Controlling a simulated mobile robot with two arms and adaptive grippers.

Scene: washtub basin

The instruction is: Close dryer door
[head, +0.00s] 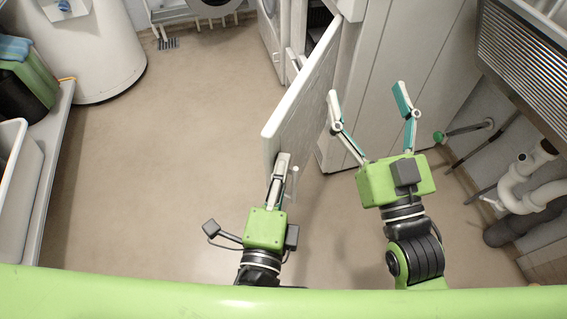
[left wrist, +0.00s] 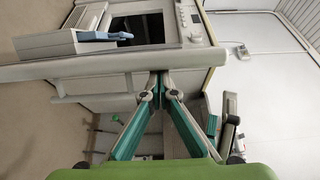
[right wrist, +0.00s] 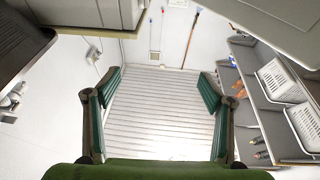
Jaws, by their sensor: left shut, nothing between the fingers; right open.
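The dryer door (head: 300,100) is a pale flat panel standing open in the head view, swung out from the dryer (head: 353,10). In the left wrist view the door (left wrist: 90,67) crosses in front of the dryer's dark opening (left wrist: 140,29). My left gripper (head: 283,158) is shut and empty at the door's near end. Its fingertips (left wrist: 159,76) overlap the door's edge in the left wrist view; I cannot tell whether they touch. My right gripper (head: 367,90) is open and empty, to the right of the door; it also shows open in the right wrist view (right wrist: 160,77).
A pale cabinet front (head: 395,90) stands right of the door, with white drain pipes (head: 525,178) farther right. A white water heater (head: 85,50) and a shelf (head: 55,140) are at the left. The floor (head: 170,150) left of the door is clear.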

